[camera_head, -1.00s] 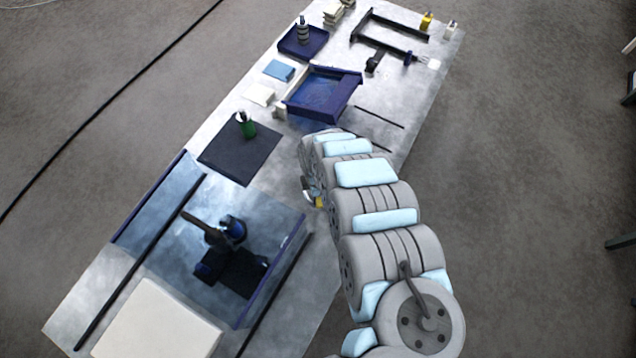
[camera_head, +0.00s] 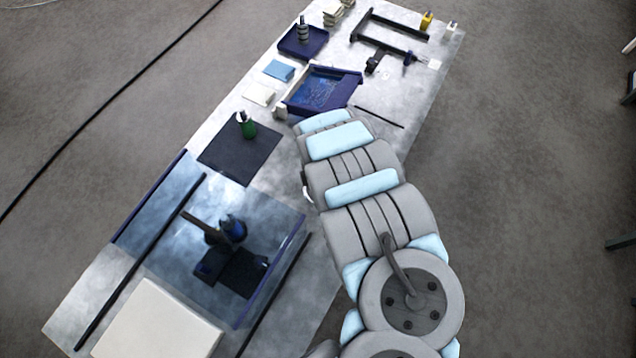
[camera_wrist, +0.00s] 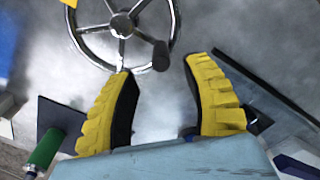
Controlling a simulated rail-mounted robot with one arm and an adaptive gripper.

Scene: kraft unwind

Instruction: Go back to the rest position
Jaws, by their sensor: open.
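My gripper (camera_wrist: 160,82) shows in the wrist view as two yellow ribbed fingers with black inner pads. The fingers are spread apart with nothing between them. In the head view my grey and light-blue arm hides the gripper. A metal handwheel (camera_wrist: 122,26) with a dark knob lies beyond the fingertips at the top of the wrist view. The fingertips look close to its rim in the picture; I cannot tell whether they touch it.
A blue tray (camera_head: 345,92), a second tray (camera_head: 290,48) and a black frame (camera_head: 400,30) are at the table's far end. A pale block (camera_head: 155,325) is at the near end.

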